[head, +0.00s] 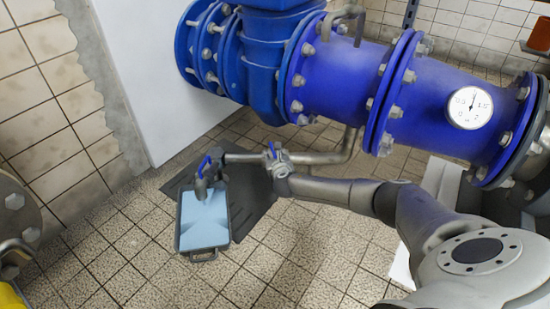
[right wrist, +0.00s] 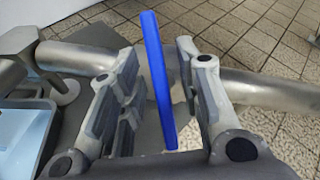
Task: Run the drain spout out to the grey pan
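The grey pan (head: 182,241) lies on the floor, light blue inside; part of it shows in the right wrist view (right wrist: 48,142). The drain spout is a grey pipe (head: 318,158) running left from below the blue pipe. Its outlet end (head: 200,188) shows over the pan's far edge, with a blue lever (head: 214,157) above it. My right gripper (head: 277,158) is at the pipe, right of the pan. In the right wrist view its fingers (right wrist: 160,92) are open around another blue lever (right wrist: 158,75), with gaps on both sides. My left gripper is not in view.
The big blue flanged pipe (head: 345,78) with a dial gauge (head: 470,107) crosses above. A dark mat (head: 252,212) lies beside the pan. A white panel (head: 160,75) and tiled wall stand at left. The tiled floor (head: 300,262) in front is clear.

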